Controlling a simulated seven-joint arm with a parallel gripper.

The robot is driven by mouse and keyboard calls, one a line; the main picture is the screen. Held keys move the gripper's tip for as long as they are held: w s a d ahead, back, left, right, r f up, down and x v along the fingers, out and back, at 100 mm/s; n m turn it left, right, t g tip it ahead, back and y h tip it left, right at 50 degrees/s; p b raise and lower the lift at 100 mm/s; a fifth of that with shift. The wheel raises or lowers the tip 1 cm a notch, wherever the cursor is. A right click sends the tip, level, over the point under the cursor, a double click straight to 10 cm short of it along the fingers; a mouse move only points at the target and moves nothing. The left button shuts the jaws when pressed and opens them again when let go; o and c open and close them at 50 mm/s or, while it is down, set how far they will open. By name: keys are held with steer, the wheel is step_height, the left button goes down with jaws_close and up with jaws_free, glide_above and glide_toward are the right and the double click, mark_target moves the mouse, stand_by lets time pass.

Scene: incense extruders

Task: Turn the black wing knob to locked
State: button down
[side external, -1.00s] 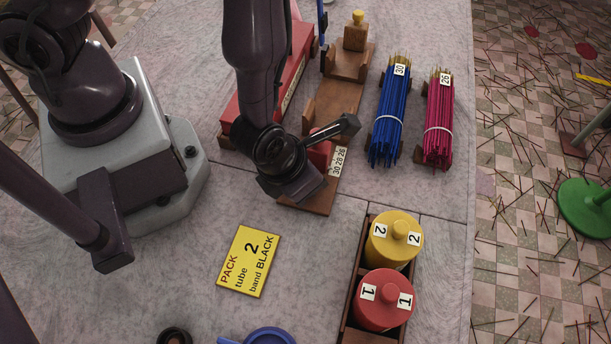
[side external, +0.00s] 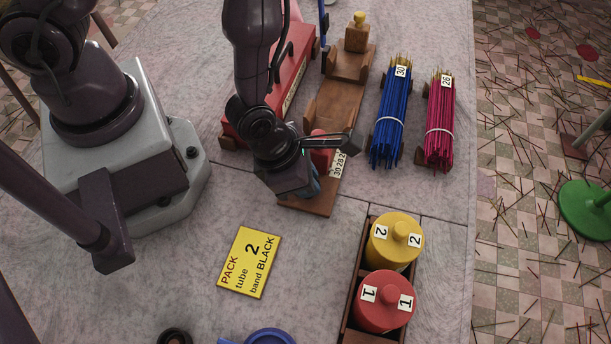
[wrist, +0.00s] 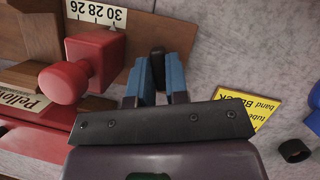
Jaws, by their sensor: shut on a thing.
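The black wing knob (wrist: 157,60) shows in the wrist view as a dark rounded piece between my two blue fingers. My gripper (wrist: 159,75) is shut on it, with a finger on each side. In the side external view my gripper (side external: 313,183) is at the near end of the wooden extruder base (side external: 322,206), and the knob is hidden behind it. The number label "30 28 26" (wrist: 96,13) is on the wood near the knob. I cannot read the knob's turn angle or see a locked mark.
A red block with a round knob (wrist: 88,72) stands close beside my fingers. Blue (side external: 390,120) and magenta (side external: 439,125) stick bundles lie to the right. Yellow (side external: 394,240) and red (side external: 384,300) canisters stand in a wooden crate. A yellow card (side external: 249,262) lies on the open table.

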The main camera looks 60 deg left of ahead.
steer(key=c, duration=1.1)
jaws_free()
